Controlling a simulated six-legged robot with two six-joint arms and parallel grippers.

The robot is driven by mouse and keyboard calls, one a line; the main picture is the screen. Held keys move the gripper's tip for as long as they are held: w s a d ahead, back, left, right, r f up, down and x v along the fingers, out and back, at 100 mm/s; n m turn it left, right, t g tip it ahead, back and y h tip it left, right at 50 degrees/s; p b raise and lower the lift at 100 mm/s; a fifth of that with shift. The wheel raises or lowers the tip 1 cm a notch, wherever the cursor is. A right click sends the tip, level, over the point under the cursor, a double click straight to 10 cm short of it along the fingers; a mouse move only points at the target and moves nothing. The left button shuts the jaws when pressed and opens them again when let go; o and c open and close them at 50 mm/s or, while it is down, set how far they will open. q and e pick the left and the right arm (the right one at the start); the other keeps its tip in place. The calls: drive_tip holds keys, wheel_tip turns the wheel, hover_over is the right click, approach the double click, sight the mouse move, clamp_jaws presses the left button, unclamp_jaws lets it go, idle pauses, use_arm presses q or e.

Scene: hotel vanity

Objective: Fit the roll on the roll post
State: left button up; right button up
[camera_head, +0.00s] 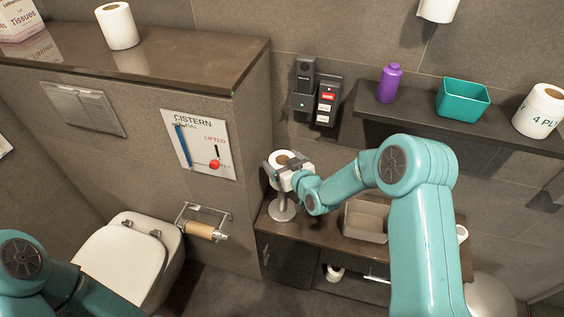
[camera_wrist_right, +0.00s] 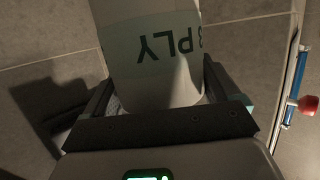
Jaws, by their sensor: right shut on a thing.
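A white roll (camera_head: 281,157) with a brown core is held in my right gripper (camera_head: 283,172). In the right wrist view the roll (camera_wrist_right: 155,55) shows "3 PLY" print, upside down, between the two fingers (camera_wrist_right: 158,98). The roll is upright, over the metal roll post (camera_head: 282,209), whose round base stands on the left end of the brown counter. The upper part of the post is hidden by the roll and gripper, so I cannot tell whether the roll is around it or just above. My left arm shows at the lower left; its gripper is out of view.
A grey bin (camera_head: 366,222) sits on the counter (camera_head: 320,228) right of the post. Black wall devices (camera_head: 318,95) are behind. The dark shelf (camera_head: 405,113) holds a purple bottle (camera_head: 389,84), a teal box (camera_head: 462,98) and a "4 PLY" roll (camera_head: 539,112). A holder with a brown core (camera_head: 204,231) is left.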

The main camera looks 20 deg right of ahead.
sight(285, 197)
drive_tip(key=shift+f, duration=0.45)
wheel_tip(285, 197, down, 2)
drive_tip(key=shift+s+f, duration=0.1)
drive_tip(key=shift+f, duration=0.1)
drive_tip(key=shift+f+b, duration=0.85)
drive_tip(key=shift+b, duration=0.3)
drive_tip(key=shift+f+b, duration=0.55)
wheel_tip(285, 197, down, 10)
drive_tip(key=b, duration=1.1)
drive_tip(key=shift+r, duration=0.1)
drive_tip(key=o, duration=0.8)
